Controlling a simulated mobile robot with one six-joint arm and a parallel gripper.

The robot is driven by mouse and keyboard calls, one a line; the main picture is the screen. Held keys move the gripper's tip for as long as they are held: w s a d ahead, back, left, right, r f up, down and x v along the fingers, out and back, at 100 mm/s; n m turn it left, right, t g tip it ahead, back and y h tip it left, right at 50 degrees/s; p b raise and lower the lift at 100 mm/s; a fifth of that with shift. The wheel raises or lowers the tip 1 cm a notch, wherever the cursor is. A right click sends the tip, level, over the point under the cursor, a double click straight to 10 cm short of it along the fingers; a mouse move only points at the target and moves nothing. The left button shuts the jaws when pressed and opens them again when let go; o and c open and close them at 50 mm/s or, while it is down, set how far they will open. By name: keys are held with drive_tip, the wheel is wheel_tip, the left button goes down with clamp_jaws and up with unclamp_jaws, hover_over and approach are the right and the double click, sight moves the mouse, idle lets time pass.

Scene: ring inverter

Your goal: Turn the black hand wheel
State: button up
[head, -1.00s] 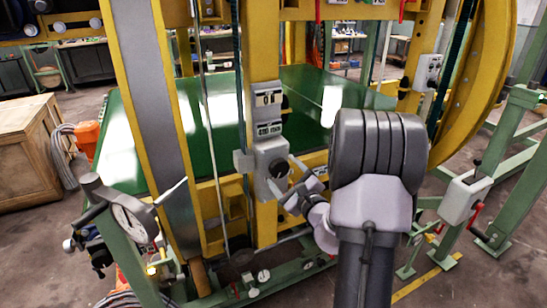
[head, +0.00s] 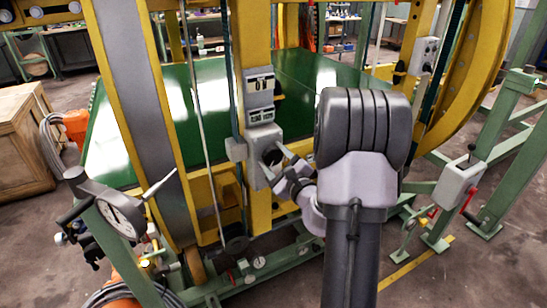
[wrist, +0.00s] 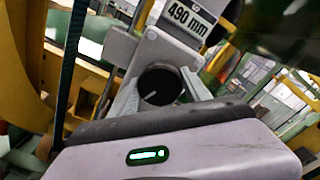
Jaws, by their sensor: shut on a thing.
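The black hand wheel (wrist: 161,84) is a short round knob on the face of a grey box (wrist: 150,52). In the wrist view a light marking shows on its face. My gripper (wrist: 160,96) has one pale finger on each side of the wheel and is shut on it; the gripper body hides the wheel's lower edge. In the head view the wheel (head: 272,157) is small and dark, partly covered by my gripper (head: 275,164). A display plate (wrist: 190,18) above it reads 490 mm.
The grey box sits on a yellow post (head: 257,50). A green table (head: 205,105) lies behind. A round gauge (head: 119,212) with a lever stands at left. A wooden crate (head: 22,140) is far left. Green frame legs (head: 495,170) and a grey switch box (head: 459,184) stand at right.

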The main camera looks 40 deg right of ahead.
drive_tip(key=shift+r+m, duration=0.1)
drive_tip(key=shift+m, duration=0.2)
drive_tip(key=m+p, duration=0.4)
drive_tip(key=shift+r+m, duration=0.1)
drive_tip(key=shift+m, duration=0.3)
drive_tip(key=m+p, duration=0.4)
drive_tip(key=m, duration=0.1)
drive_tip(key=m+p, duration=0.5)
drive_tip(key=m, duration=0.1)
drive_tip(key=shift+d, duration=0.1)
drive_tip(key=m+p, duration=0.5)
drive_tip(key=m, duration=0.1)
drive_tip(key=m+p, duration=0.3)
drive_tip(key=m, duration=0.2)
drive_tip(key=shift+m, duration=0.4)
drive_tip(key=m+p, duration=0.3)
drive_tip(key=m, duration=0.3)
drive_tip(key=m+p, duration=0.1)
drive_tip(key=m, duration=0.4)
drive_tip(key=shift+m, duration=0.3)
drive_tip(key=m, duration=0.5)
drive_tip(key=shift+f+m+p, duration=0.2)
drive_tip(key=shift+m+p, duration=0.1)
drive_tip(key=shift+p, duration=0.1)
